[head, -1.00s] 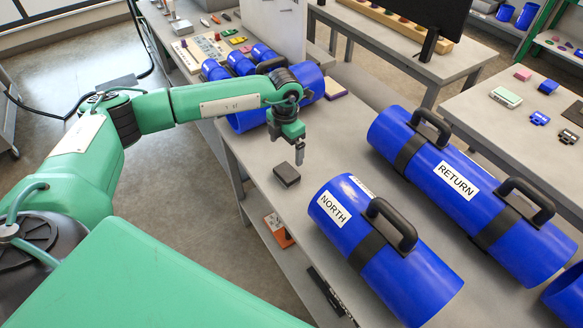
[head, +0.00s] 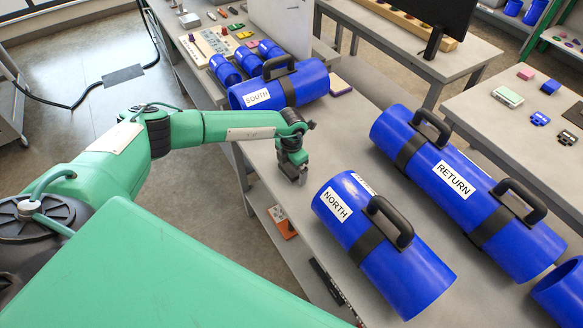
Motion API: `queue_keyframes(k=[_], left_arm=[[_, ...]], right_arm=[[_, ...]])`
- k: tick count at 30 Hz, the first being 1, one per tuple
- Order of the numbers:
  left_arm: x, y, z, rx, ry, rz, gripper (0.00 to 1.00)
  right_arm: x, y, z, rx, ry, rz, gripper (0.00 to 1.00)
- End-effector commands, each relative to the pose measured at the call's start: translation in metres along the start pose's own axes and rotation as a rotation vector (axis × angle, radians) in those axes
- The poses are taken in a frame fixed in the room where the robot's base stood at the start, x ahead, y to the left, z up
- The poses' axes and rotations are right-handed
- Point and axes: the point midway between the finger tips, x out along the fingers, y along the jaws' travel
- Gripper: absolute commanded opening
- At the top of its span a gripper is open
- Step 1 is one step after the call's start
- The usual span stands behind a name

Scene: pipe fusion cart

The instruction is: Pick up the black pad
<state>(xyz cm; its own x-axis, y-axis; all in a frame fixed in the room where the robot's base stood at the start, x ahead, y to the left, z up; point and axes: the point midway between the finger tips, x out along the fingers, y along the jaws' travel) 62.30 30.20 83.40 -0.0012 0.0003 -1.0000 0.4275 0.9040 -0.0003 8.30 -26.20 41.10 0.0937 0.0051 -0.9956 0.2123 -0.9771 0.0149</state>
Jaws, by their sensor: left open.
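My left gripper (head: 293,176) points down at the grey bench top, left of the blue pipe marked NORTH (head: 395,270). Its jaws are open. The small black pad lay on the bench at this spot a second earlier; it cannot be made out now, as the gripper covers that place. I cannot tell whether the fingers are around the pad or touch it. My right gripper is not in view.
The blue pipe marked SOUTH (head: 315,84) lies behind my gripper, and the long blue RETURN pipe (head: 410,116) lies to the right. Both have black handles. The bench top (head: 345,125) between them is clear.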

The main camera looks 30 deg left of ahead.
Motion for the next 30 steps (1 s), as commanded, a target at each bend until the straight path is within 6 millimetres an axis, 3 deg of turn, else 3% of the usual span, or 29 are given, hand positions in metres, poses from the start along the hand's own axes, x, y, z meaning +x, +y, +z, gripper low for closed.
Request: queue_keyframes(k=[7,14,25,30], left_arm=[[0.002,0.0,0.0,0.001,0.0,0.0,0.96],[0.001,0.0,0.0,0.0,0.0,0.0,0.51],[-0.002,0.0,0.0,0.0,-0.001,0.0,0.5],[-0.017,0.0,0.001,0.0,-0.002,0.0,0.5]], right_arm=[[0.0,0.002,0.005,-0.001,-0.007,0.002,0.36],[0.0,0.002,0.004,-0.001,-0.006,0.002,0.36],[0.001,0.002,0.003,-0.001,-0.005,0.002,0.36],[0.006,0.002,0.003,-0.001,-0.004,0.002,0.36]])
